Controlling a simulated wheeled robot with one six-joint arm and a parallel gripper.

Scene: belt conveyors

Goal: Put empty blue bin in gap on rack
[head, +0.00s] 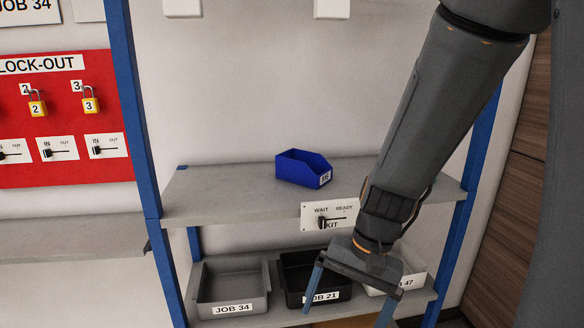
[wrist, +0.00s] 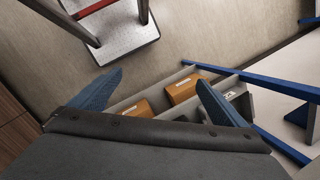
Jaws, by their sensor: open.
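The blue bin (head: 303,168) sits upright on the rack's upper shelf (head: 225,196). It has a small white label on its front, too small to read, and its visible inside looks empty. My gripper (head: 345,312) is open, fingers pointing down, in front of the lower shelf, below and to the right of the bin and apart from it. In the wrist view my open gripper (wrist: 158,95) has nothing between its fingers, and the blue bin is out of that view. The upper shelf is bare left of the bin; my arm hides part of its right side.
The lower shelf holds a grey JOB 34 tray (head: 232,286), a black JOB 21 tray (head: 295,270) and a pale tray labelled 47 (head: 412,281). A WAIT/READY switch plate (head: 330,214) is on the shelf front. Orange-brown boxes (wrist: 183,89) show low down in the wrist view.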

